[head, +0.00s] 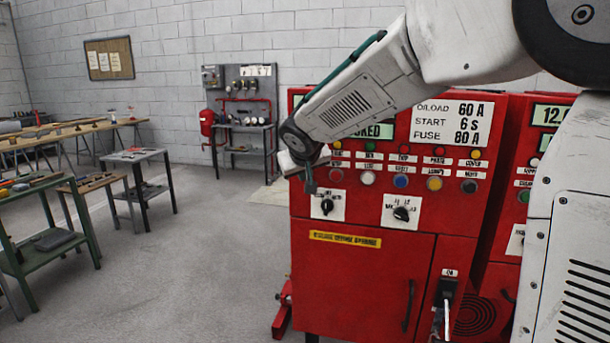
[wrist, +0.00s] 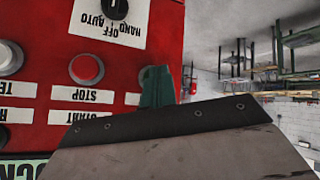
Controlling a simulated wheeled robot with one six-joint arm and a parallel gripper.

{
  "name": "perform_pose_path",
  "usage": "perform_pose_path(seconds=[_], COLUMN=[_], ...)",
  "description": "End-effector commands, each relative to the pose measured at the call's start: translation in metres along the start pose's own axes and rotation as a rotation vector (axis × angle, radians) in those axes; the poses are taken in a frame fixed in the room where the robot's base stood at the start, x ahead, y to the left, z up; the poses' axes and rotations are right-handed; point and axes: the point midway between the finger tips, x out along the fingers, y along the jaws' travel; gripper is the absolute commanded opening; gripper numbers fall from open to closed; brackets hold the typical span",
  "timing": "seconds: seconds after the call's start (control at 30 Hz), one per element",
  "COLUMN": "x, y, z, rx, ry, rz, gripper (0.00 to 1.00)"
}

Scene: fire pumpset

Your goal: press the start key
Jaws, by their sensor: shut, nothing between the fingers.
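The red control panel (head: 365,258) stands to the right of centre in the head view and shows upside down in the wrist view (wrist: 30,30). My gripper (head: 309,182) is shut and empty at the panel's upper left edge; its green fingers (wrist: 158,84) show in the wrist view. A red stop key (wrist: 86,69) sits beside the fingers, with a STOP label (wrist: 82,94). A label that seems to read START (wrist: 84,116) lies past it, partly covered by my gripper body. I cannot make out the start key; my gripper hides part of this corner. Contact cannot be told.
A hand-off-auto selector (head: 326,205) and a second selector (head: 402,213) sit below the key row. White (head: 367,178), blue (head: 401,181) and yellow (head: 434,183) keys lie to the right. Benches stand at left; the floor (head: 190,270) between is clear.

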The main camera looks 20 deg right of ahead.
Motion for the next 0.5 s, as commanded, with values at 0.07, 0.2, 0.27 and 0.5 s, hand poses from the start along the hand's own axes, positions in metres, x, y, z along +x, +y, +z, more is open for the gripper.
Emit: perform_pose_path(seconds=[0.07,0.2,0.27,0.5], x=[-0.002,-0.007,-0.009,-0.011], y=[-0.001,-0.004,-0.006,-0.008], z=[0.001,0.004,0.006,0.008], rx=[0.0,0.001,0.0,0.0], ry=[0.001,0.001,0.0,0.0], rz=[0.0,0.0,0.0,0.0], gripper=[0.0,0.0,0.0,0.0])
